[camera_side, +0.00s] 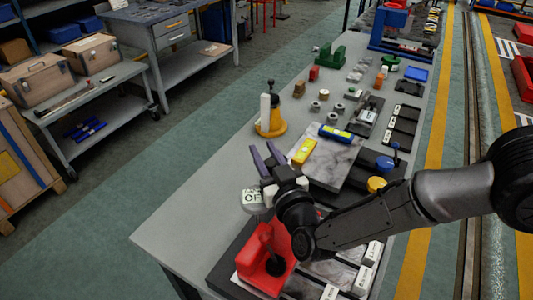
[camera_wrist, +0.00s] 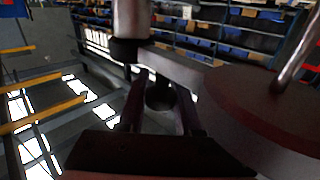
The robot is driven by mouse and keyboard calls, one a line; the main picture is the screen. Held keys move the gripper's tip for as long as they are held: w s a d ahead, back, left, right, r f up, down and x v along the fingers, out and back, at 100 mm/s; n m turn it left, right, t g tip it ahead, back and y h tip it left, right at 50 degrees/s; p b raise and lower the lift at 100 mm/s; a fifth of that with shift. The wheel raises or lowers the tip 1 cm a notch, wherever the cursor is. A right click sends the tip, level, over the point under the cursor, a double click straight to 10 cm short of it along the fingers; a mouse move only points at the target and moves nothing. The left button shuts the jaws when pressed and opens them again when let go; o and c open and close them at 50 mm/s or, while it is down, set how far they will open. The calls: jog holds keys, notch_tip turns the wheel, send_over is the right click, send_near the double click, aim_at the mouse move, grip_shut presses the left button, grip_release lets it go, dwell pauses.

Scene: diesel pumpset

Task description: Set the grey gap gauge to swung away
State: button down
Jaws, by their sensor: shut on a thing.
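A grey bar that looks like the gap gauge (camera_wrist: 182,67) runs from a metal post (camera_wrist: 130,20) toward the right in the wrist view. A dark round knob (camera_wrist: 158,98) hangs below it, between the two dark fingers of my gripper (camera_wrist: 160,100). My gripper is shut on this knob. In the side view my gripper (camera_side: 266,153) is above the near part of the bench, its purple-grey fingers pointing away to the upper left. The gauge is not clear there, and I cannot tell its swing position.
A red part with a black knob (camera_side: 266,263) stands just below my gripper in the side view. A pale OFF label (camera_side: 252,197) is close beside the wrist. A yellow cone-shaped part (camera_side: 270,127) stands beyond the fingers. The bench's left strip (camera_side: 190,215) is clear.

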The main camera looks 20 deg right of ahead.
aim_at(270, 167)
jog(key=shift+w+a+m+h, duration=0.15)
jog(key=shift+m+h, duration=0.25)
jog(key=shift+h, duration=0.3)
jog(key=shift+r+h, duration=0.1)
jog(key=shift+h, duration=0.3)
jog(key=c, duration=0.6)
grip_release()
jog(key=s, duration=0.7)
jog(key=shift+s, duration=0.25)
